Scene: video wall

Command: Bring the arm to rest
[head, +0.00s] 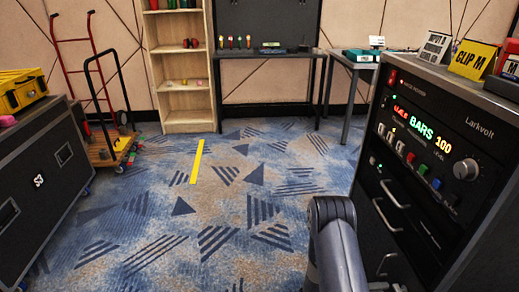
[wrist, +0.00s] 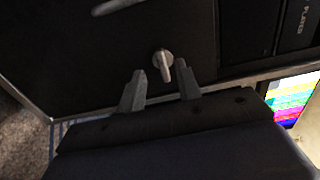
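In the head view a grey link of my arm rises at the lower right, beside the black equipment rack (head: 415,180). My gripper is not visible in the head view.
The rack has lit digits, coloured buttons, a knob (head: 466,169) and handles. A black case (head: 40,165) stands at left, near a red hand truck (head: 75,45). A wooden shelf (head: 190,115) and dark table (head: 265,108) stand behind. The carpet (head: 215,215) between is clear.

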